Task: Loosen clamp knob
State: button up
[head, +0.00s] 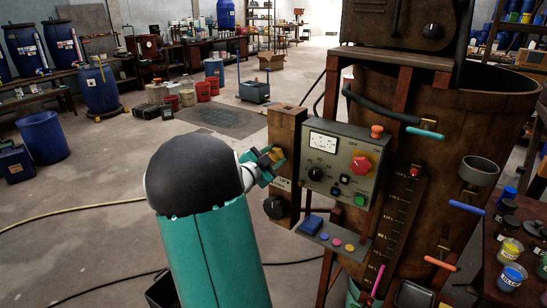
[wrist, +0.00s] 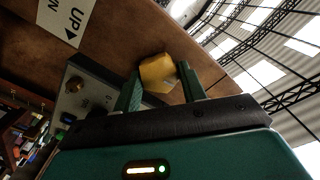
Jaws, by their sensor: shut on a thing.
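The clamp knob, a yellow faceted knob (wrist: 157,73), sits on the face of a brown wooden post. It shows between my two green fingers in the wrist view. My gripper (head: 270,157) reaches the upper part of the post (head: 287,125) from the left, in the head view. It is shut on the knob, with one finger on each side. In the head view, my fingers and wrist partly hide the knob (head: 276,154).
A grey control panel (head: 325,189) with a red rotary switch (head: 361,164) stands just right of the post. A black knob (head: 274,207) is below my gripper on the post. A large brown vat (head: 460,125) stands behind. Open floor lies left.

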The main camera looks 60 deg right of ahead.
jog(key=n, duration=0.6)
jog(key=shift+w+n, duration=0.1)
jog(key=shift+n, duration=0.3)
jog(key=n, duration=0.3)
jog(key=shift+n, duration=0.4)
jog(key=n, duration=0.3)
jog(key=shift+w+n, duration=0.1)
jog(key=shift+n, duration=0.2)
jog(key=n, duration=0.4)
jog(key=shift+n, duration=2.2)
jog(key=o, duration=1)
jog(key=shift+c, duration=0.2)
